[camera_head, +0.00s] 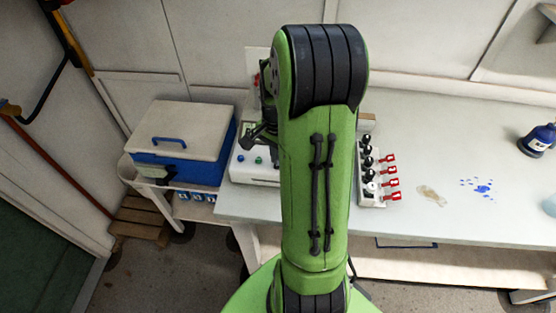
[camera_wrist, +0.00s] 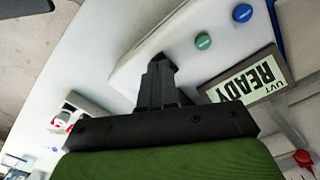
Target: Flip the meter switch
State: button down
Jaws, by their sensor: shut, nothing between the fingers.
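A white device (camera_head: 255,176) with a blue and a green button stands on the bench, partly hidden by my arm. In the wrist view its white casing (camera_wrist: 120,75) carries a green button (camera_wrist: 203,41), a blue button (camera_wrist: 241,13) and a display (camera_wrist: 247,80) reading "UVT READY". My gripper (camera_wrist: 160,68) is shut and empty, its fingertips over or against the casing; I cannot tell if they touch. It also shows in the head view (camera_head: 256,137), left of my arm. I cannot surely identify the meter switch. A red part (camera_wrist: 302,158) shows at the lower right.
A panel with red levers and black knobs (camera_head: 391,181) stands right of my arm. A blue box with a pale lid (camera_head: 180,140) is at the left. The bench (camera_head: 450,225) is mostly clear there.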

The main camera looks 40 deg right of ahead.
jog(key=shift+f+b, duration=0.7)
jog(key=shift+f, duration=0.2)
notch_tip(320, 180, up, 7)
jog(key=p, duration=0.6)
dwell(0.3)
jog(key=shift+r, duration=0.1)
